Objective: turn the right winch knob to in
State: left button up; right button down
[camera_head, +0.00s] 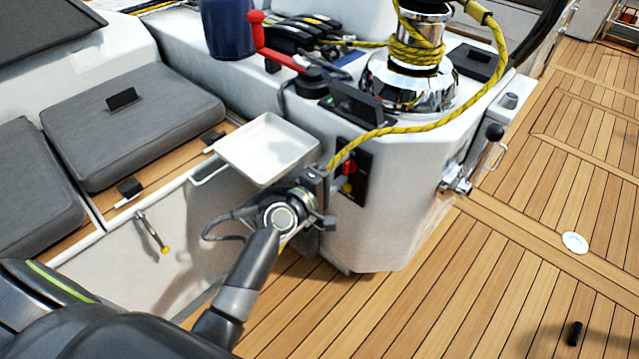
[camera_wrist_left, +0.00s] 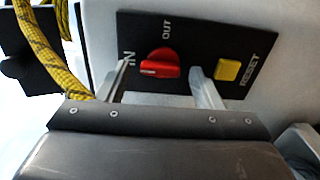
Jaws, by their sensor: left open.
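The red winch knob (camera_head: 348,167) sits on a black panel (camera_head: 361,180) on the side of the white winch pedestal. In the left wrist view the knob (camera_wrist_left: 160,63) has a raised bar across its face, lying roughly level in that picture. The label IN is on its left and OUT above it; which one the bar points to I cannot tell. My left gripper (camera_head: 326,184) is at the panel. In the wrist view its open fingers (camera_wrist_left: 161,82) stand apart on either side of the knob, with no clear contact. My right gripper is not in view.
A yellow RESET button (camera_wrist_left: 228,70) is close beside the right finger. A yellow rope (camera_head: 420,127) hangs from the chrome winch (camera_head: 410,80) past the panel. A white tray (camera_head: 268,148) juts out left of the pedestal. The wooden deck at right is mostly clear.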

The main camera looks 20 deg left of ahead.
pick_arm(q)
jog(key=b+v, duration=0.1)
jog(key=v, duration=1.6)
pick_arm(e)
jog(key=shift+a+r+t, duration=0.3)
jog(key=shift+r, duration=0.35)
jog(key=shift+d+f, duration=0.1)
